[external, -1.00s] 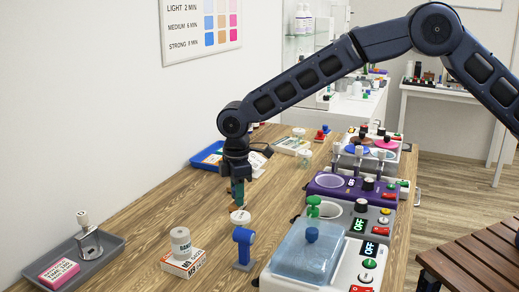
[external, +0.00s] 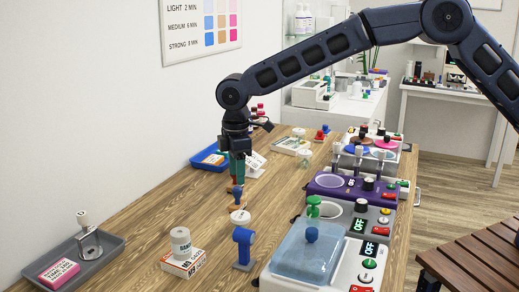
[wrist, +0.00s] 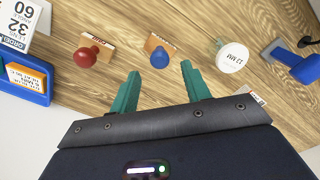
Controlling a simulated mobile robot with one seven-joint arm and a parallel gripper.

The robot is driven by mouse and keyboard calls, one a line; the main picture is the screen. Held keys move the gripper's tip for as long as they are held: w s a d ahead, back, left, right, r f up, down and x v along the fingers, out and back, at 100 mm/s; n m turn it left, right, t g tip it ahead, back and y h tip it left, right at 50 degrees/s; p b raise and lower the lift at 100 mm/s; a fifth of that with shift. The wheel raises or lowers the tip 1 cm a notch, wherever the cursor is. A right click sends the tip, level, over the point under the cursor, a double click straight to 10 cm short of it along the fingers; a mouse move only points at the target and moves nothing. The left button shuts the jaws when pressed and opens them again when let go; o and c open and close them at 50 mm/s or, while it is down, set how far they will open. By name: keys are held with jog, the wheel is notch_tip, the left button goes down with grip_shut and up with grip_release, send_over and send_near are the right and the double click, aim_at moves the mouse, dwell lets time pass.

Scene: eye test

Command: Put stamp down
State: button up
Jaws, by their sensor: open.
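A stamp with a blue knob and a wooden block (wrist: 160,57) stands upright on the wooden table. It also shows below my gripper in the external view (external: 238,194). My gripper (wrist: 161,72) is open, with its two green fingers apart and nothing between them. It is raised above the blue-knobbed stamp, clear of it. A second stamp with a red knob (wrist: 86,57) and a wooden block stands to the left of the blue one in the wrist view.
A white round lid-like piece marked 12 MM (wrist: 233,57) and a blue stand (external: 242,246) are close by. A blue tray (wrist: 28,86) holds an orange box. Machines line the table's right side. The table's left middle is clear.

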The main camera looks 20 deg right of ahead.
aim_at(237, 187)
jog(key=shift+r, duration=2.55)
jog(key=w+d+r+m+t, duration=0.1)
jog(key=w+d+r+m, duration=0.1)
jog(key=d+r, duration=0.65)
jog(key=w+d+r+m, duration=0.15)
jog(key=d+r, duration=0.25)
jog(key=d, duration=1)
jog(key=w+d+r+m+t, duration=0.1)
jog(key=w+d+r+m, duration=0.15)
jog(key=d+r, duration=0.6)
jog(key=s+d+r+m+t, duration=0.1)
jog(key=s+d+m, duration=0.2)
jog(key=s+d, duration=0.8)
jog(key=s+d+r+m, duration=0.1)
jog(key=s+d+m, duration=0.25)
jog(key=d, duration=1.55)
jog(key=s+d+f+m, duration=0.2)
jog(key=s+d+f, duration=0.1)
jog(key=s+d, duration=0.3)
jog(key=s+d+f+m+t, duration=0.1)
jog(key=s+d+f+m, duration=0.2)
jog(key=s+d, duration=0.3)
jog(key=s, duration=0.3)
jog(key=shift+s+f+t, duration=0.15)
jog(key=shift+s+t, duration=0.15)
jog(key=shift+s, duration=0.05)
